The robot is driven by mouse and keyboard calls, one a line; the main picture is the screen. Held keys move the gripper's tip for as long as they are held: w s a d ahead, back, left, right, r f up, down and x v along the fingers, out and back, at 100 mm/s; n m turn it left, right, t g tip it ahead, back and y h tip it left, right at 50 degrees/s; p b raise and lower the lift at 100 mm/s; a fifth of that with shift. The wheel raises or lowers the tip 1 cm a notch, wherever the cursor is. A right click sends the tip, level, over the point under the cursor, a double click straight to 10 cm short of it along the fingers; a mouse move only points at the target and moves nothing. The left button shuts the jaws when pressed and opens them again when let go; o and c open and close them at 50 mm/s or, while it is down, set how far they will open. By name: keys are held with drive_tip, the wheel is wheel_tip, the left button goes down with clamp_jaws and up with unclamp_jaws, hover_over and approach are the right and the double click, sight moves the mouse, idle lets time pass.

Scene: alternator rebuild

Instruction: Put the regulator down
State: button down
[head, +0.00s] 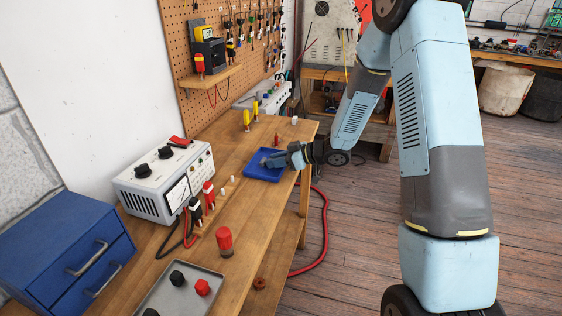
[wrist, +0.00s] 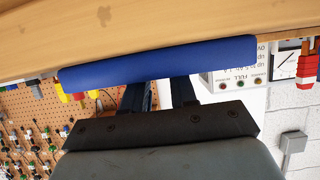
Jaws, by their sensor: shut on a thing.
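A blue tray (head: 256,176) lies on the wooden workbench near its right edge in the head view. My gripper (head: 273,160) reaches in from the right, low over the tray. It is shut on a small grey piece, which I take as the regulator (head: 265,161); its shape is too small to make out. I cannot tell whether it touches the tray floor. In the wrist view, the tray's blue side (wrist: 160,63) crosses above my gripper (wrist: 159,95). The fingertips and the regulator are hidden behind it there.
The workbench (head: 235,195) holds a white power supply (head: 165,180), several small posts, a red-capped item (head: 224,241) and a grey tray (head: 165,300) in front. A blue drawer cabinet (head: 65,250) stands at left. A pegboard with tools lines the wall.

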drive_tip(key=shift+s+d+f, duration=0.1)
drive_tip(key=shift+s+f, duration=0.05)
drive_tip(key=shift+f, duration=0.45)
